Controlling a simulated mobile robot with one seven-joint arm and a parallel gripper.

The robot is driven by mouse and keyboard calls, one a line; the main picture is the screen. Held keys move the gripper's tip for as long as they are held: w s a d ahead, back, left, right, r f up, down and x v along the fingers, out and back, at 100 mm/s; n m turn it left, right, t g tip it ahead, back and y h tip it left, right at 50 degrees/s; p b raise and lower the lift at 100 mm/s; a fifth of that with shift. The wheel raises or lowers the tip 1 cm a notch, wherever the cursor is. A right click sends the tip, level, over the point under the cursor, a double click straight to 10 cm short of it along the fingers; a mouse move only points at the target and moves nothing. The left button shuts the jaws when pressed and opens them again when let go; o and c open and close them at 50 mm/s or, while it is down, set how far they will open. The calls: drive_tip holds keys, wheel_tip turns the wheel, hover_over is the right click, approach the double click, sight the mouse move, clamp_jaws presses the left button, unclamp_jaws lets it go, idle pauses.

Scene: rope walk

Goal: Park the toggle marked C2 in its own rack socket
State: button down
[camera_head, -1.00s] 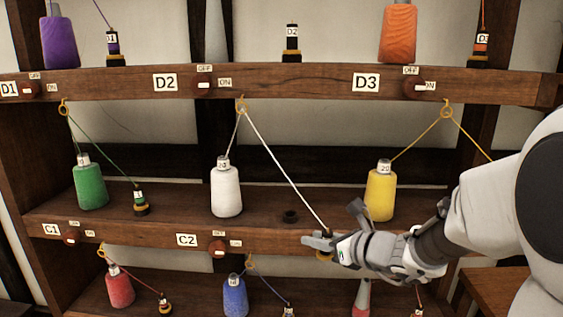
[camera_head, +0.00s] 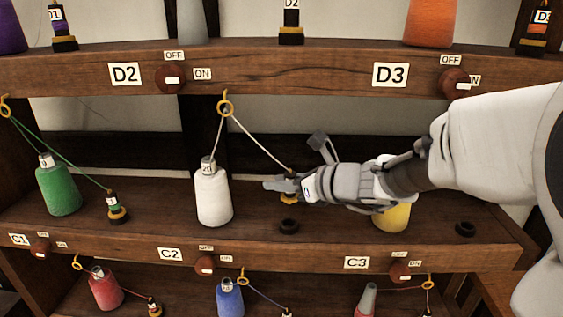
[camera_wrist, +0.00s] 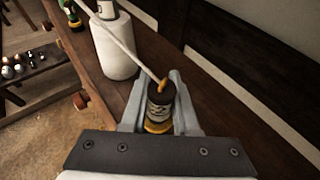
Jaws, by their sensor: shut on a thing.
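The toggle (camera_wrist: 159,108) is dark with a pale label band, a yellow base and an orange tip where a white cord ties on. Its marking is too small to read surely. My gripper (camera_wrist: 158,103) is shut on it. In the head view the gripper (camera_head: 284,188) holds the toggle (camera_head: 289,198) above the shelf, mostly hidden by the fingers. An empty dark round socket (camera_head: 289,226) sits just below it on the shelf, right of the white cone (camera_head: 213,198). The label C2 (camera_head: 170,254) is on the shelf's front edge. The cord runs up to a yellow ring (camera_head: 225,107).
A yellow cone (camera_head: 391,217) stands partly behind my arm. Another empty socket (camera_head: 465,229) is farther right. A green cone (camera_head: 58,184) and its parked toggle (camera_head: 116,208) are at left. The upper shelf board (camera_head: 285,70) overhangs the gripper.

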drive_tip(key=shift+w+a+f+b, duration=0.1)
drive_tip(key=shift+f+b, duration=2.35)
drive_tip(key=shift+f, duration=0.3)
drive_tip(key=shift+f+b, duration=0.65)
drive_tip(key=shift+b, duration=0.15)
drive_tip(key=c, duration=0.9)
unclamp_jaws()
drive_tip(key=shift+c, duration=0.2)
drive_tip(key=shift+p+v, duration=1.65)
drive_tip(key=shift+v, duration=2.25)
drive_tip(key=shift+p+v, duration=0.7)
drive_tip(key=shift+v, duration=1)
